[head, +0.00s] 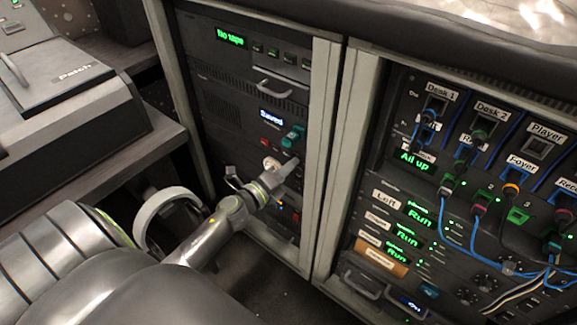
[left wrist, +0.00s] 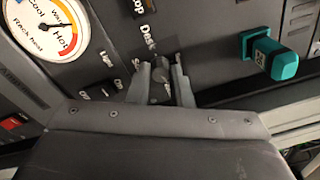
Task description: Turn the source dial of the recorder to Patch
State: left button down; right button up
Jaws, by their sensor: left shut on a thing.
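The recorder (head: 230,75) is in the left rack, with a green "No tape" display at its top. My left gripper (head: 288,170) reaches the lower part of this rack in the head view, and the arm hides what it holds there. In the left wrist view the two fingers (left wrist: 161,88) are closed around a small grey dial knob (left wrist: 159,72) on the dark panel. I cannot read a "Patch" mark at the dial. My right gripper is not in view.
A round Rack Heat gauge (left wrist: 45,30) and a teal handle (left wrist: 272,60) flank the fingers in the left wrist view. A blue-lit "Saved" display (head: 271,117) is above. The right rack (head: 400,110) holds patch cables and green displays. A desk unit marked "Patch" (head: 75,72) is at left.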

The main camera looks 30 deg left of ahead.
pick_arm(q)
jog(key=shift+f+m+p, duration=0.1)
jog(key=shift+m+p, duration=0.25)
jog(key=shift+m, duration=1.75)
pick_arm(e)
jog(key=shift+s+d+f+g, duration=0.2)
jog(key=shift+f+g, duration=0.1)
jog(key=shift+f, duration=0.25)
pick_arm(q)
jog(key=c, duration=1.3)
grip_release()
jog(key=shift+s, duration=0.1)
jog(key=s+a+b, duration=0.1)
jog(key=s+b, duration=0.1)
jog(key=s, duration=0.5)
jog(key=shift+s, duration=0.15)
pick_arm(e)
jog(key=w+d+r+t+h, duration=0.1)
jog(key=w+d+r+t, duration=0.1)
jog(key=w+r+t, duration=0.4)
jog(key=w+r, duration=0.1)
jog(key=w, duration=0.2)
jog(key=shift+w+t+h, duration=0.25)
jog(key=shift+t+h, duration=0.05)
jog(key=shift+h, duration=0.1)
pick_arm(q)
jog(key=shift+a, duration=0.1)
